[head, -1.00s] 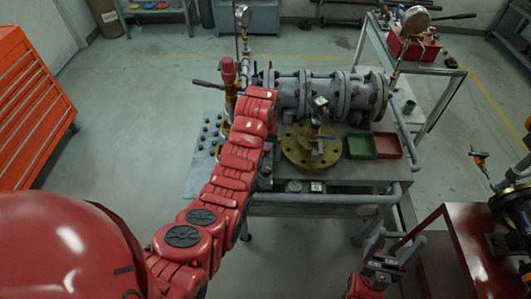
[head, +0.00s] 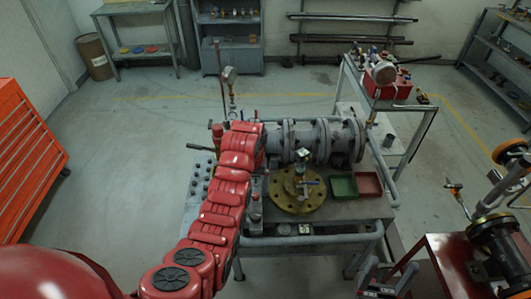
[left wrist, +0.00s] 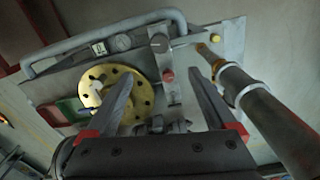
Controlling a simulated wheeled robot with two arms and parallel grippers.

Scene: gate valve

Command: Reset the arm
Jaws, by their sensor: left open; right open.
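A grey gate valve pipe assembly (head: 312,142) lies along the back of a metal workbench (head: 345,208). A yellow round flange with a small valve (head: 297,190) stands in front of it. My left arm reaches over the bench's left side; its gripper cannot be made out in the head view. In the left wrist view my left gripper (left wrist: 160,82) is open and empty, its fingers apart above the bench, with the yellow flange (left wrist: 138,92) partly behind the left finger. My right gripper (head: 388,274) is open and empty at the bottom, in front of the bench's right side.
Green (head: 343,187) and red (head: 369,185) trays sit at the bench's right. A red stand (head: 440,255) with a dark valve (head: 497,240) is near my right gripper. An orange tool cabinet (head: 28,160) stands left. Floor between cabinet and bench is clear.

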